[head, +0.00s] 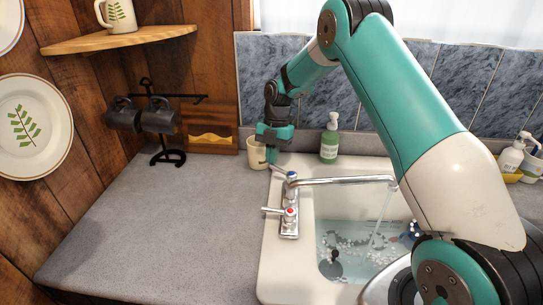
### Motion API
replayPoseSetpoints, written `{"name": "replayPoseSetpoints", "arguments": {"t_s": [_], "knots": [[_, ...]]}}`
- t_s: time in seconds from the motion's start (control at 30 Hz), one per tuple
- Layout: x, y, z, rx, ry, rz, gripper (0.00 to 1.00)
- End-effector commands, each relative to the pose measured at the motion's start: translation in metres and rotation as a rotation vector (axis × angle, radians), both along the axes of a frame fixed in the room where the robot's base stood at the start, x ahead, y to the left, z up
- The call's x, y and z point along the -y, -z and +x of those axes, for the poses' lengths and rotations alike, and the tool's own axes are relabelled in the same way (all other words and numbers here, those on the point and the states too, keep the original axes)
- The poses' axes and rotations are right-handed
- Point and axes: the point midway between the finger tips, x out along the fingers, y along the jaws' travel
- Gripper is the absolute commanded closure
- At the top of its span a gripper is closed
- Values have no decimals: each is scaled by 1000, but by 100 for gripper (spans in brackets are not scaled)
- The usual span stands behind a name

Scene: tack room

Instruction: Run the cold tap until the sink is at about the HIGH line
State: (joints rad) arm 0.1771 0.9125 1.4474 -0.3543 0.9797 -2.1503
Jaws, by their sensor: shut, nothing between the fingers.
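The white sink (308,270) is set in the grey counter and holds clear water (345,240) with white foam bits on it. A thin stream (375,212) falls from the chrome spout (345,181). The cold tap (291,176), marked blue, is at the far end of the chrome base, its lever pointing back left. The hot tap (289,211), marked red, is at the near end. My gripper (271,160) is shut and empty, at the cold lever's end; I cannot tell if they touch. A HIGH mark is not readable; my arm hides the sink's right part.
A cream cup (257,154) stands just behind my gripper, and a green soap bottle (330,140) stands behind the sink. A black rack (152,120) holds dark mugs on the left. Bottles sit in a yellow caddy (509,177) at right. The left counter (165,220) is clear.

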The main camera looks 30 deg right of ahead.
Motion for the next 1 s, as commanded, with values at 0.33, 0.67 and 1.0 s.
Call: {"name": "replayPoseSetpoints", "arguments": {"t_s": [0.33,0.67,1.0], "knots": [[0,2,-1,-5,1,0,100],[0,-2,-1,-5,1,0,100],[6,-65,8,1,-11,-1,100]]}}
